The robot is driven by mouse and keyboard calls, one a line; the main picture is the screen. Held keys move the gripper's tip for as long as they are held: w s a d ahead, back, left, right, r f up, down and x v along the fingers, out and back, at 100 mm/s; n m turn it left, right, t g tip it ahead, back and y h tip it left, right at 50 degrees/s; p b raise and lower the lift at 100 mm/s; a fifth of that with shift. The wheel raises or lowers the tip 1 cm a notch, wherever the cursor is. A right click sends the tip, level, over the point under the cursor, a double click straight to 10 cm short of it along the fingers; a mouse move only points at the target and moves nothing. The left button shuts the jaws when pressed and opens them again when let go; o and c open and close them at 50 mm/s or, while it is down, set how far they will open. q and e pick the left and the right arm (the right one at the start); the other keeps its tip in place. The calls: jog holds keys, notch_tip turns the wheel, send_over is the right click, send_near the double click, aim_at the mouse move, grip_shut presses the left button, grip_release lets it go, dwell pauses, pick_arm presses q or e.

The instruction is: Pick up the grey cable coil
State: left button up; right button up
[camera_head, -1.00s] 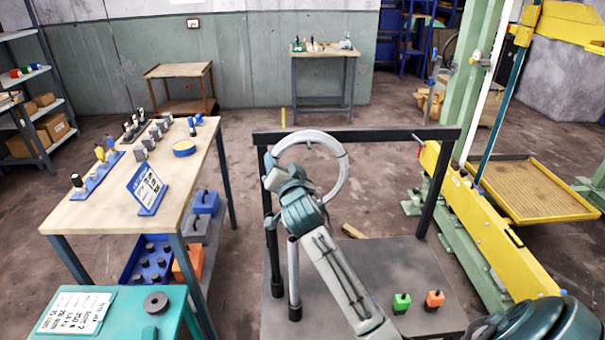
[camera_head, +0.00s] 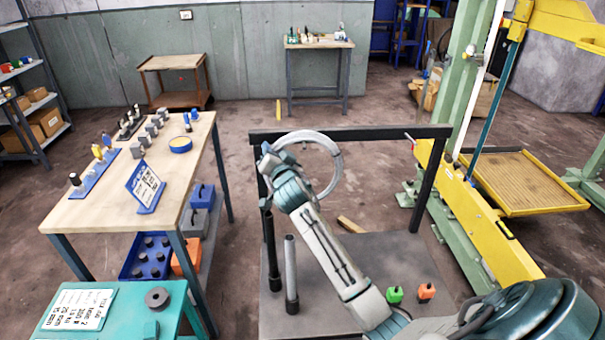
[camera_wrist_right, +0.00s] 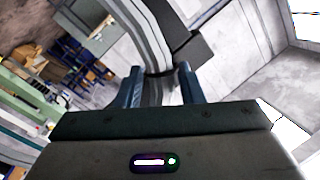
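The grey cable coil (camera_head: 338,165) is an upright ring at the black rail of the stand in the middle of the head view. My right gripper (camera_head: 271,158) is at the coil's left side and hides part of it. In the right wrist view the coil (camera_wrist_right: 152,38) runs down between the two blue fingers of my right gripper (camera_wrist_right: 160,84). The fingers stand on either side of it, apparently with narrow gaps. My left gripper is out of view.
The black rail (camera_head: 390,133) spans the stand over a grey base plate (camera_head: 385,255). A wooden workbench (camera_head: 95,208) stands left. A yellow machine frame (camera_head: 470,220) stands right.

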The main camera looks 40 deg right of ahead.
grip_shut()
dwell(1.0)
